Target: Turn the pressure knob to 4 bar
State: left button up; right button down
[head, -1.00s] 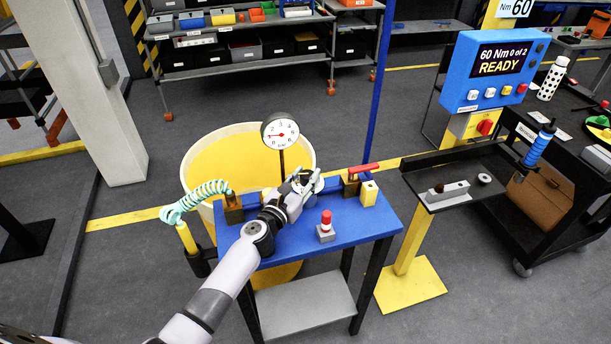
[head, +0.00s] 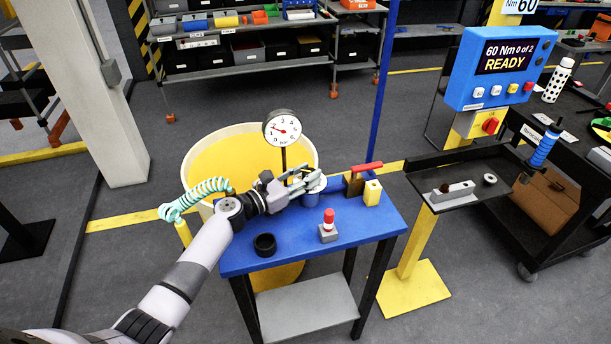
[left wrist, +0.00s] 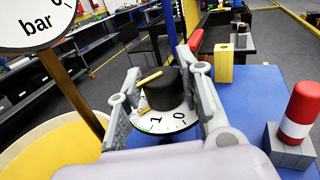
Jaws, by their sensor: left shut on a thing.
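The pressure knob is black (left wrist: 163,90) with a yellow pointer bar and sits on a white dial (left wrist: 170,122) showing 1 and 0. In the head view its blue body (head: 311,200) stands at the back of the blue table. My left gripper (head: 306,183) reaches in from the left, with its fingers on either side of the knob, shut on it; it also shows in the left wrist view (left wrist: 160,72). The round gauge (head: 283,128) stands behind, its needle pointing to the upper left; the exact reading is too small to tell. My right gripper is not in view.
On the blue table (head: 345,232) stand a red-and-white button post (head: 328,222), a red-handled valve (head: 360,178), a yellow block (head: 372,192) and a black ring (head: 265,244). A yellow tub (head: 235,165) stands behind. A teal coiled hose (head: 195,195) is at left.

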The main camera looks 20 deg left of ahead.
pick_arm(q)
jog(key=o, duration=1.2)
jog(key=shift+c, duration=0.2)
jog(key=v, duration=1.2)
jog(key=shift+f, duration=0.1)
